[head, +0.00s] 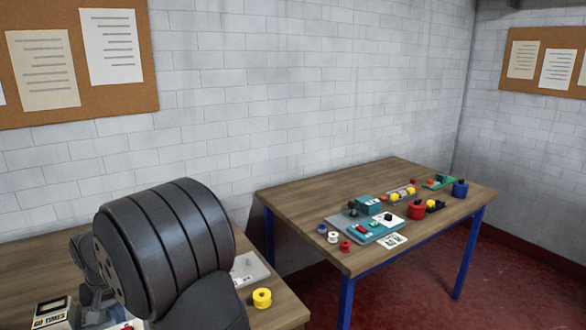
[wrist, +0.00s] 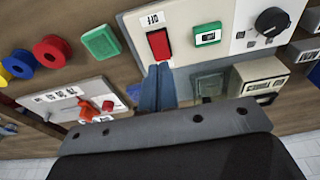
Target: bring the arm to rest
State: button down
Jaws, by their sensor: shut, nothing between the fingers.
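My gripper (wrist: 158,72) shows in the wrist view as two blue-grey fingers pressed together with nothing between them. Its tips lie just below a red rocker switch (wrist: 158,43) on a cream panel (wrist: 185,60). I cannot tell whether they touch the panel. In the head view my dark, ribbed arm fills the lower left over the near table (head: 30,265), and the fingertips are not clearly seen there.
In the wrist view are a black knob (wrist: 271,21), a green block (wrist: 100,42), a red spool (wrist: 52,51) and a grey plate with red knobs (wrist: 75,103). A yellow spool (head: 262,298) stands near the table's edge. A second table (head: 290,210) holds several small parts.

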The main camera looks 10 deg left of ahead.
aim_at(124, 329)
jog(key=shift+r, duration=0.65)
jog(key=shift+f, duration=3.55)
jog(key=shift+r, duration=0.1)
jog(key=shift+r, duration=0.1)
